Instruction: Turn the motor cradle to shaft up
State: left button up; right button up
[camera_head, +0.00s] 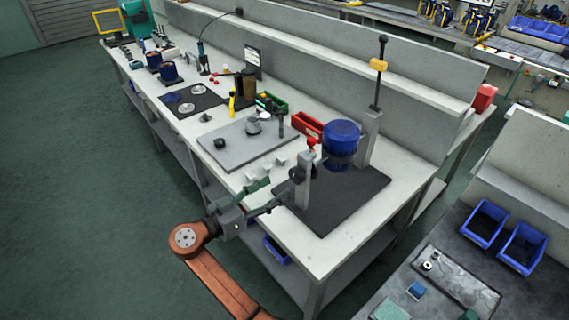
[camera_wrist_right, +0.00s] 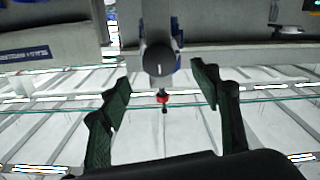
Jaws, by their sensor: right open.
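The motor cradle has two grey posts (camera_head: 303,192) on a dark mat. A blue motor (camera_head: 341,140) hangs between them with its rounded blue end up; I see no shaft. A round black knob (camera_head: 296,174) is on the near post's outer side, with a small red knob (camera_head: 312,142) above the post. My right gripper (camera_head: 276,191) is open and empty, its fingers pointing toward the black knob. In the right wrist view, the black knob (camera_wrist_right: 160,58) lies beyond and between the spread fingers (camera_wrist_right: 163,90), with no visible contact. My left gripper is out of view.
A tall black rod with a yellow tag (camera_head: 379,65) stands by the far post. A grey plate (camera_head: 245,145) with parts and several small white blocks lie left of the cradle. Red (camera_head: 307,125) and green (camera_head: 271,103) bins stand behind. The dark mat (camera_head: 335,213) is clear in front.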

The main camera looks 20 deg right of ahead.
aim_at(293, 177)
jog(key=b+x, duration=0.1)
jog(key=x, duration=0.7)
jog(key=shift+r, duration=0.1)
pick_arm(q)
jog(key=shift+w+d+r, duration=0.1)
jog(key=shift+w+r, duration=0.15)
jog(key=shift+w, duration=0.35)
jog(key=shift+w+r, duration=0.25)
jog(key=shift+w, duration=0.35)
pick_arm(e)
jog(key=shift+a, duration=0.1)
jog(key=shift+c, duration=0.4)
grip_shut()
